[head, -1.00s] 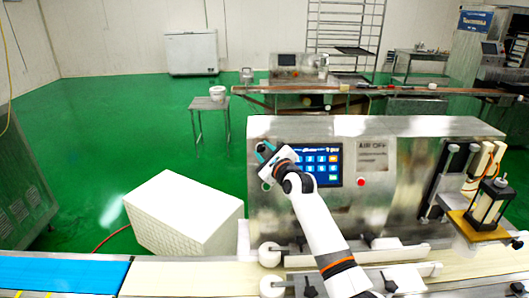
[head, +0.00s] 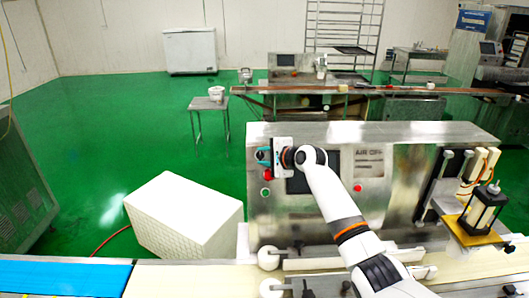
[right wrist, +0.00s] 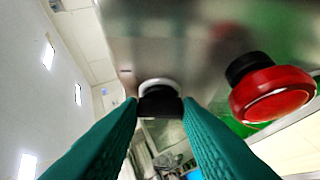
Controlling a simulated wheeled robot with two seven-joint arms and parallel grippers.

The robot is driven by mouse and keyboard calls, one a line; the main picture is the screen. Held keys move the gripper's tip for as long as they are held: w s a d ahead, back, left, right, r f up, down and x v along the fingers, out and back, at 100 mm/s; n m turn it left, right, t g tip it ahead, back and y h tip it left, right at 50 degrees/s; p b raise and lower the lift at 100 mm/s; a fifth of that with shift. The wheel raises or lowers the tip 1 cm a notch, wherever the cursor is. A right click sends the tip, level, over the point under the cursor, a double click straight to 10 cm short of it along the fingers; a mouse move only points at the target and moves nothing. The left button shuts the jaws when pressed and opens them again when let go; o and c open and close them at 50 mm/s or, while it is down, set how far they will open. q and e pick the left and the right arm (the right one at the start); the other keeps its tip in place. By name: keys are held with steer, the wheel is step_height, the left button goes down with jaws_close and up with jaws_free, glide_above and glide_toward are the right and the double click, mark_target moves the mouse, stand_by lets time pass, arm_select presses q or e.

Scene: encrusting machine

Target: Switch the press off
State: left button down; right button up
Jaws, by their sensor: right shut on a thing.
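The press (head: 410,150) is a steel cabinet behind the conveyor. Its screen (head: 298,186) looks dark where it shows beside my arm. My right gripper (head: 263,155) is at the upper left of the press front. In the right wrist view its teal fingers are closed on a black knob (right wrist: 160,102) with a pale ring, set on the steel panel. A red mushroom button (right wrist: 272,92) stands beside the fingers, apart from them; it also shows below the gripper in the head view (head: 267,175). My left gripper is not in view.
A small green button (head: 265,191) sits below the red one. Another red button (head: 358,188) is right of the screen, under an AIR OFF label (head: 369,153). A white block (head: 185,212) stands left of the press. The conveyor (head: 190,280) runs in front.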

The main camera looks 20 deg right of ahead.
steer(key=n+g+p, duration=0.1)
steer(key=n, duration=0.1)
steer(key=n+g+p, duration=0.1)
steer(key=n+p, duration=0.1)
steer(key=shift+w+r+g+h, duration=0.1)
steer(key=shift+r+g+h, duration=0.2)
steer(key=shift+r, duration=0.1)
steer(key=shift+w+a+n+g+h+p, duration=0.15)
steer(key=shift+n+g+h+p, duration=0.45)
steer(key=shift+n+p, duration=0.4)
steer(key=shift+n+g, duration=0.4)
steer(key=shift+n, duration=0.1)
steer(key=shift+f, duration=0.1)
steer(key=o, duration=1)
steer(key=shift+b+v, duration=1.65)
steer(key=shift+v, duration=4.4)
